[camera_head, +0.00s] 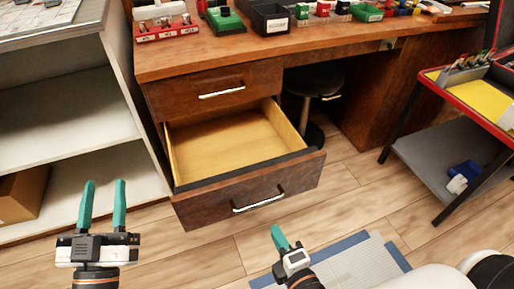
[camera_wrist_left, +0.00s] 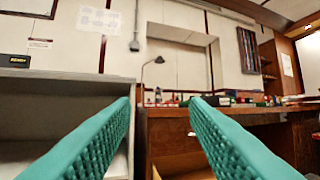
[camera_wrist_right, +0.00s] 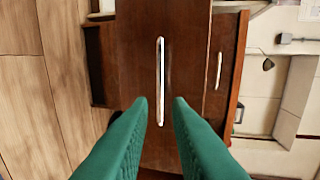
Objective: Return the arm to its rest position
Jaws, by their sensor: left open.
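My left gripper (camera_head: 105,184) is open and empty, its two teal fingers pointing up in front of the white shelf unit at the left. Both fingers show spread wide in the left wrist view (camera_wrist_left: 158,98). My right gripper (camera_head: 278,230) is below the open drawer's front, at the lower middle of the head view. In the right wrist view its fingers (camera_wrist_right: 160,102) are apart by a narrow gap with nothing between them. The pulled-out lower drawer (camera_head: 225,143) is empty inside. Its metal handle (camera_head: 258,204) is apart from my right gripper in the head view.
The upper drawer (camera_head: 215,90) is shut. The desk top (camera_head: 235,52) carries bins and small parts. A shelf unit (camera_head: 85,114) stands left, and a red-edged cart (camera_head: 436,148) right. A stool (camera_head: 315,82) is under the desk. A blue-edged grey mat (camera_head: 355,262) lies on the floor.

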